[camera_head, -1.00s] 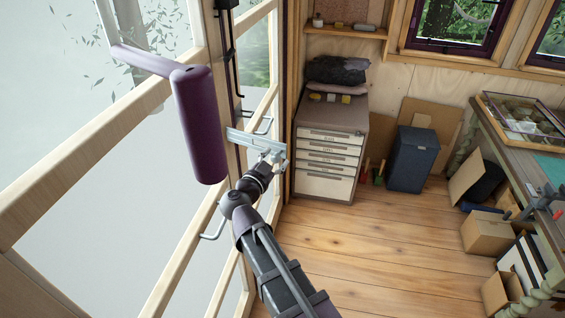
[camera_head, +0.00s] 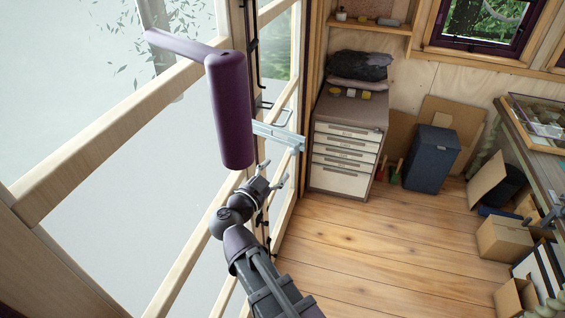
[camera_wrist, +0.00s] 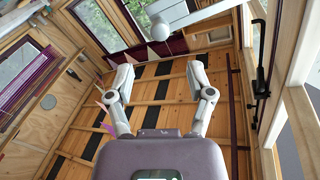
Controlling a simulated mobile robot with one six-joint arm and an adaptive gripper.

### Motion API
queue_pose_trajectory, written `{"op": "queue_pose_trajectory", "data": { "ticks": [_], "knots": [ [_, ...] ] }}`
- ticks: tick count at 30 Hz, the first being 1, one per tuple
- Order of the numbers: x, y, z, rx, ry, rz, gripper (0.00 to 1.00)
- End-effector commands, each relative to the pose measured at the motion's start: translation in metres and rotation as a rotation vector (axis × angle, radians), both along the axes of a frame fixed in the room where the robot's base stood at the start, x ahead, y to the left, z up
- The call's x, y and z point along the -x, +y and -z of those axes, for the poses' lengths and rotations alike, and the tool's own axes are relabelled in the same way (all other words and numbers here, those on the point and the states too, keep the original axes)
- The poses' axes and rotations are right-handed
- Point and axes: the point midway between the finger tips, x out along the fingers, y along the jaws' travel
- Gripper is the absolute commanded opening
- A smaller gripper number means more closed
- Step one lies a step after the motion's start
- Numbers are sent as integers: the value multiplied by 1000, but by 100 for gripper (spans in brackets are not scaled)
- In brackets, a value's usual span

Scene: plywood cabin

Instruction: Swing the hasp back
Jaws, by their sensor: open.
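The hasp (camera_head: 278,135) is a pale grey metal plate on the glazed wooden door frame, reaching out to the right with a thicker end. My gripper (camera_head: 272,178) is just below the hasp's free end and looks apart from it. In the wrist view its two fingers (camera_wrist: 161,90) are spread wide with nothing between them. A pale metal piece at the top of the wrist view (camera_wrist: 172,14), beyond the fingertips, looks like the hasp. How the hasp's far end meets the frame is hard to make out.
Dark rods and wire handles (camera_head: 270,108) run along the frame beside the hasp. A drawer cabinet (camera_head: 345,150) stands beyond, with a dark blue bin (camera_head: 432,158) to its right. Cardboard boxes (camera_head: 503,238) lie at the right. The wooden floor (camera_head: 385,245) between is clear.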

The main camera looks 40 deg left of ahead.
Motion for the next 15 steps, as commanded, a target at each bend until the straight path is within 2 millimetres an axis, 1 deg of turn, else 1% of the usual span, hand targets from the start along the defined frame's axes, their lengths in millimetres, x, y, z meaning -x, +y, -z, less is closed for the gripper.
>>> {"op": "queue_pose_trajectory", "data": {
  "ticks": [1,6,9,15],
  "knots": [
    [7,-2,0,0,1,-1,69],
    [19,-4,0,0,0,-1,69],
    [23,-5,0,0,0,0,69],
    [25,-5,0,0,0,1,69]
  ]
}}
